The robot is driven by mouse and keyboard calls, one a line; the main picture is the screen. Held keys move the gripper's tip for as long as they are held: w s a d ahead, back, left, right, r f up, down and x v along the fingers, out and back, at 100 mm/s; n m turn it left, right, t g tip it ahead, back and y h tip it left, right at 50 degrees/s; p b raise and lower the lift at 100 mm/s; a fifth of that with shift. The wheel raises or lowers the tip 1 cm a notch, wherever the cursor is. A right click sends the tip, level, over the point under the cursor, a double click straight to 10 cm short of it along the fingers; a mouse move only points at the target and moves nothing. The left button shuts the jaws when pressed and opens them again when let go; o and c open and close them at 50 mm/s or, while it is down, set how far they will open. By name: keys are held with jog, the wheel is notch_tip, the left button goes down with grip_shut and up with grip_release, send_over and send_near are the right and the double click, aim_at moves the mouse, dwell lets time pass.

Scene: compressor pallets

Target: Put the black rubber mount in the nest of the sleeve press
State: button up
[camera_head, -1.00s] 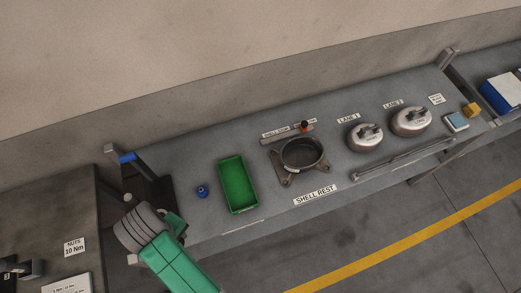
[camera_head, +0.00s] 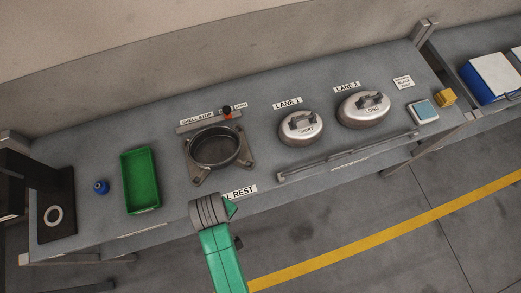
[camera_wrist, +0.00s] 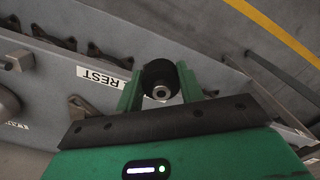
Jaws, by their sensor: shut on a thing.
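The black rubber mount (camera_wrist: 158,70) shows in the wrist view as a dark round piece with a bright metal stud end. My gripper (camera_wrist: 159,88) is shut on it, one green finger on each side. In the head view my arm hides most of the gripper, in front of the bench's front edge. A dark upright press with a pale ring on its base (camera_head: 53,215), which looks like the sleeve press, stands at the bench's left end, well left of my arm. Whether the ring is the nest I cannot tell.
A small blue part (camera_head: 101,187) and a green tray (camera_head: 141,181) lie between the press and the round shell rest (camera_head: 190,150). Two metal shells, short (camera_head: 301,128) and long (camera_head: 364,108), stand to the right. The floor before the bench is clear.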

jog(key=shift+d+f, duration=0.1)
jog(key=b, duration=0.2)
send_over(235, 179)
jog(key=shift+w+f, duration=0.1)
jog(key=shift+f, duration=2.35)
jog(key=shift+f, duration=0.15)
jog(key=o, duration=0.7)
notch_tip(235, 179, up, 12)
jog(key=shift+r+p, duration=0.15)
jog(key=shift+p, duration=0.6)
